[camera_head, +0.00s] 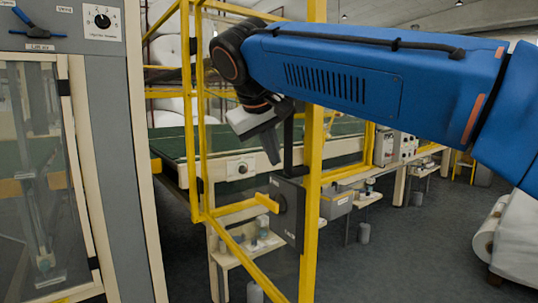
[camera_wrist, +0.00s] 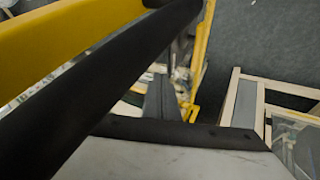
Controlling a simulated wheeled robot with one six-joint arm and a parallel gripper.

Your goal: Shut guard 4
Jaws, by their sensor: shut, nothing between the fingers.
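A yellow-framed guard (camera_head: 314,150) with a see-through panel stands in the middle of the head view. No number on it can be read. It carries a black upright handle (camera_head: 289,145) and a dark latch box (camera_head: 288,212). My gripper (camera_head: 272,150) is shut and empty, pointing down beside the handle. I cannot tell whether they touch. In the wrist view, my gripper (camera_wrist: 163,95) is close to a black bar (camera_wrist: 100,85), probably the handle, and a yellow bar (camera_wrist: 60,40). How far the guard stands open is unclear.
A grey cabinet (camera_head: 108,130) with a dial and a glazed door stands at left. A green conveyor bed (camera_head: 170,142) runs behind the guard. A white roll (camera_head: 515,240) lies at right. The dark floor (camera_head: 410,260) between is clear.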

